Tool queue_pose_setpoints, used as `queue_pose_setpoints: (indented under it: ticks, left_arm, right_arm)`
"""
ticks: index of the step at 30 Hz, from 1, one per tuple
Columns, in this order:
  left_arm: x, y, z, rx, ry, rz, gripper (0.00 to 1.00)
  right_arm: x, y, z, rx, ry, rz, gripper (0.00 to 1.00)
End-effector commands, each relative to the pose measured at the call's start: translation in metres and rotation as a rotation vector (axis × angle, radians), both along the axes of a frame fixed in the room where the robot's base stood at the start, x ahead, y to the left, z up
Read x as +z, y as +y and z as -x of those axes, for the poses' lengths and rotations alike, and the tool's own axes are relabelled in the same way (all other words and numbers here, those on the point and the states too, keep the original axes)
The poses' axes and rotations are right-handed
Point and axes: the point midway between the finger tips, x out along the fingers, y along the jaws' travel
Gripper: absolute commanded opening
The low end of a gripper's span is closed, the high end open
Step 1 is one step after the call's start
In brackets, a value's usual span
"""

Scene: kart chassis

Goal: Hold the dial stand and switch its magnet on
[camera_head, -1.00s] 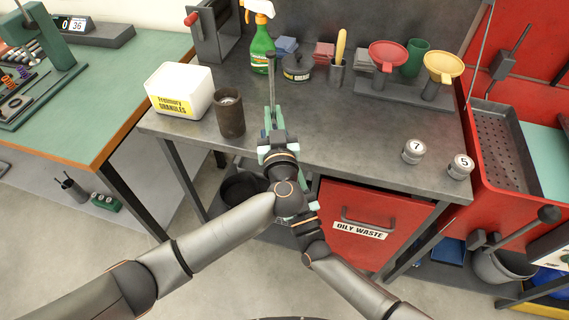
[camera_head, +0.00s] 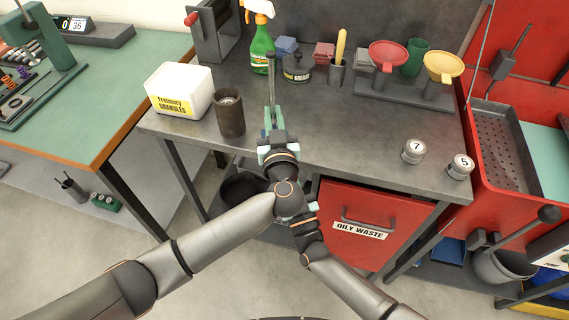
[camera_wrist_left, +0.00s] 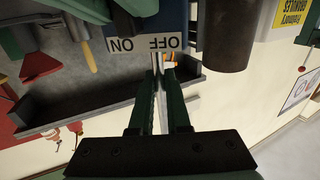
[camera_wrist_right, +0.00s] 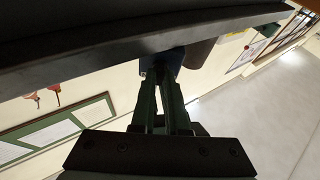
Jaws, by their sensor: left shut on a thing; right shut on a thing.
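The dial stand's slim grey post (camera_head: 271,72) rises above the bench's front edge. Its dark blue base shows in the left wrist view (camera_wrist_left: 173,14), with a white ON/OFF label (camera_wrist_left: 145,44) appearing upside down. My left gripper (camera_head: 272,113) is shut on the stand at its post; its fingers also show in the left wrist view (camera_wrist_left: 160,72). My right gripper (camera_wrist_right: 165,78) is low at the blue base (camera_wrist_right: 168,58), shut on what seems to be the switch knob. The knob is hidden, and its setting cannot be read. In the head view, the left arm partly covers the right gripper.
A dark cup (camera_head: 230,115) and a white granules box (camera_head: 180,90) stand left of the stand. A green spray bottle (camera_head: 262,48) and a grease tin (camera_head: 297,68) are behind. The bench (camera_head: 345,125) between is clear.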

Motion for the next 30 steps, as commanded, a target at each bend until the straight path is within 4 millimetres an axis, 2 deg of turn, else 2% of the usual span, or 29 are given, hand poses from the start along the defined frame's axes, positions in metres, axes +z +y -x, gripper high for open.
queue_pose_setpoints:
  ticks: [3,11,12,20,30]
  left_arm:
    - [-0.001,-0.0004,0.0003,-0.001,0.002,-0.001,0.0]
    - [-0.001,-0.0004,0.0004,-0.002,0.002,0.0,0.0]
    - [-0.0009,-0.0005,0.0004,-0.002,0.002,0.0,0.0]
    - [-0.0009,-0.0005,0.0004,-0.001,0.002,0.0,0.0]
    - [-0.0009,-0.0004,0.0004,-0.001,0.002,0.0,0.0]
  right_arm:
    - [-0.0004,0.0017,0.0006,0.0,0.019,-0.068,0.0]
    - [-0.0002,0.0014,0.0004,0.001,0.021,-0.078,0.0]
    - [-0.0001,0.0013,0.0004,0.001,0.021,-0.078,0.13]
    - [0.0,0.001,0.0002,0.0,0.021,-0.077,0.42]
    - [0.0002,0.0,-0.0001,0.0,0.014,-0.053,0.42]
